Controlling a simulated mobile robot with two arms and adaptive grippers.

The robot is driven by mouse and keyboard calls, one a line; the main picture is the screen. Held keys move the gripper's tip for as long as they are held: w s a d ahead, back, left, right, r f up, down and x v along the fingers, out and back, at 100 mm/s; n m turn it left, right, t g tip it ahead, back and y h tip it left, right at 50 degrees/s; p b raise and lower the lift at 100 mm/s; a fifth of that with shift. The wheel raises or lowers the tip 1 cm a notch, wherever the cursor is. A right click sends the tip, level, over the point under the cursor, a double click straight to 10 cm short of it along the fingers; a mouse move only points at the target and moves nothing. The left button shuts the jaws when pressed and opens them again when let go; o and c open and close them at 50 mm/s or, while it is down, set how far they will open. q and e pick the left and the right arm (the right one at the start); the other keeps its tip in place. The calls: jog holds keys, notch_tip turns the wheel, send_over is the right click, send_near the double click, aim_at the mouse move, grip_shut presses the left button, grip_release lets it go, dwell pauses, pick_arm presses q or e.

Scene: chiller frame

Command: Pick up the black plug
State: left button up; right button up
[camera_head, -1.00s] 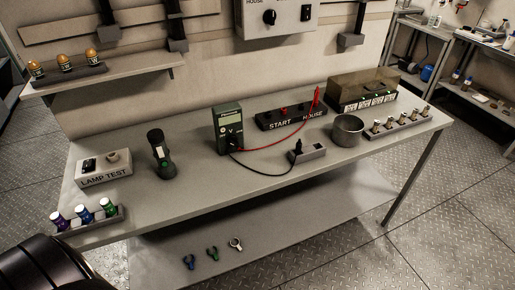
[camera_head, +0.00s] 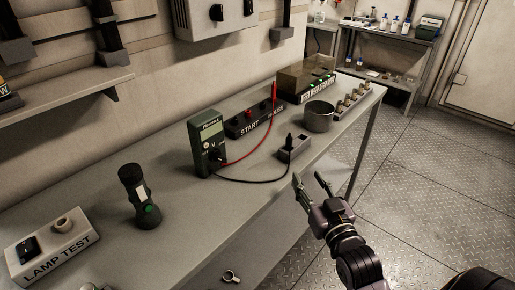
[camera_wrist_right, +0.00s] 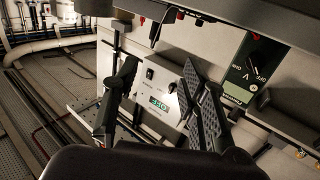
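The black plug (camera_head: 289,141) stands upright in a small grey holder block (camera_head: 295,149) near the front edge of the workbench. A black cable runs from the plug's area to the green multimeter (camera_head: 207,143). My right gripper (camera_head: 309,178) is open and empty, in front of the bench edge and a little to the right of and nearer than the holder. It is apart from the plug. In the right wrist view its two spread fingers (camera_wrist_right: 160,75) have nothing between them, and the multimeter (camera_wrist_right: 249,64) shows at the right. I cannot clearly make out the plug there. My left gripper is out of view.
A metal cup (camera_head: 318,117) stands behind and right of the holder. A flashlight (camera_head: 139,196) and lamp test box (camera_head: 51,249) stand at left. Floor is free right of the bench.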

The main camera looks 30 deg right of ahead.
send_near(290, 142)
jog(key=w, duration=0.2)
jog(key=w+p, duration=0.1)
jog(key=w, duration=0.1)
jog(key=shift+w+d+f, duration=0.1)
jog(key=shift+w+d, duration=0.1)
jog(key=shift+w, duration=0.2)
jog(key=shift+w+d, duration=0.15)
jog(key=shift+w, duration=0.4)
jog(key=w, duration=0.2)
jog(key=w+d, duration=0.1)
jog(key=w, duration=0.1)
jog(key=shift+d+p, duration=0.15)
jog(key=shift+p, duration=0.15)
jog(key=shift+w+d, duration=0.1)
jog(key=shift+w, duration=0.4)
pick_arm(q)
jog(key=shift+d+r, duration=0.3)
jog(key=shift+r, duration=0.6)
pick_arm(e)
jog(key=shift+s, duration=0.1)
jog(key=shift+c, duration=0.6)
grip_shut()
